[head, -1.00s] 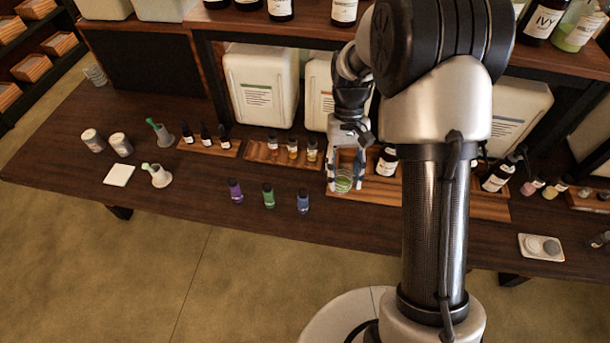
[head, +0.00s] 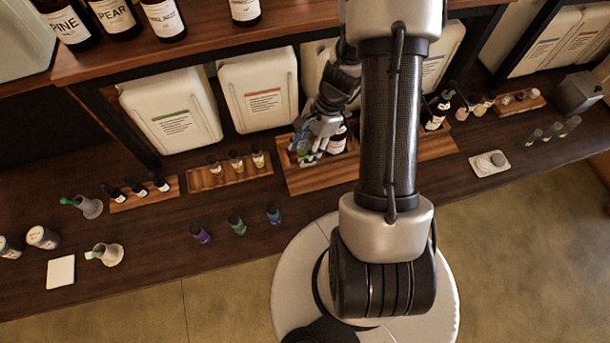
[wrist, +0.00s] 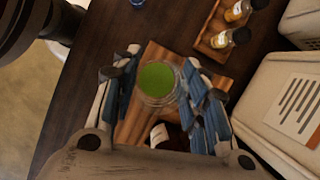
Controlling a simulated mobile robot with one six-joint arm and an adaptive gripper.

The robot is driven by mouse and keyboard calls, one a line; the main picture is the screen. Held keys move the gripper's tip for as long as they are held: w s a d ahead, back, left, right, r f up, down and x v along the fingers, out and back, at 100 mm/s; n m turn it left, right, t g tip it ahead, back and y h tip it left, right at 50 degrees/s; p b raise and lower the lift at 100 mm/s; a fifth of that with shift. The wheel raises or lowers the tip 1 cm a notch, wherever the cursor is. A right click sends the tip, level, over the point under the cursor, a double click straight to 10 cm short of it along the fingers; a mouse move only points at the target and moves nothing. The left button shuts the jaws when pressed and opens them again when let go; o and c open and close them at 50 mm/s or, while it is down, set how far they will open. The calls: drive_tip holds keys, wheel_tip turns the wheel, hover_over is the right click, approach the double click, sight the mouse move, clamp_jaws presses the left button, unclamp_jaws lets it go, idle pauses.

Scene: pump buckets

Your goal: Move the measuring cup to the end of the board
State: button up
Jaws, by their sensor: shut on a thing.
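The measuring cup (wrist: 158,82) is clear and round, with green liquid in it. My gripper (wrist: 160,95) is shut on it, with a blue-padded finger on each side. In the head view my gripper (head: 305,150) is over the left end of the wooden board (head: 306,181), and its fingers mostly hide the cup. The board's bare end also shows beyond the cup in the wrist view (wrist: 185,58). I cannot tell whether the cup touches the board. A dark bottle with a white label (head: 338,141) stands on the board just right of my gripper.
A smaller board with several small bottles (head: 230,178) lies to the left. White canisters (head: 262,90) stand behind. Bare tabletop (head: 160,222) lies in front of the boards.

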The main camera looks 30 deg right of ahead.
wheel_tip(320, 180, down, 14)
drive_tip(key=b, duration=0.4)
drive_tip(key=shift+f, duration=0.25)
drive_tip(key=shift+f, duration=0.25)
drive_tip(key=o, duration=1.2)
drive_tip(key=shift+r, duration=0.1)
drive_tip(key=shift+r, duration=0.1)
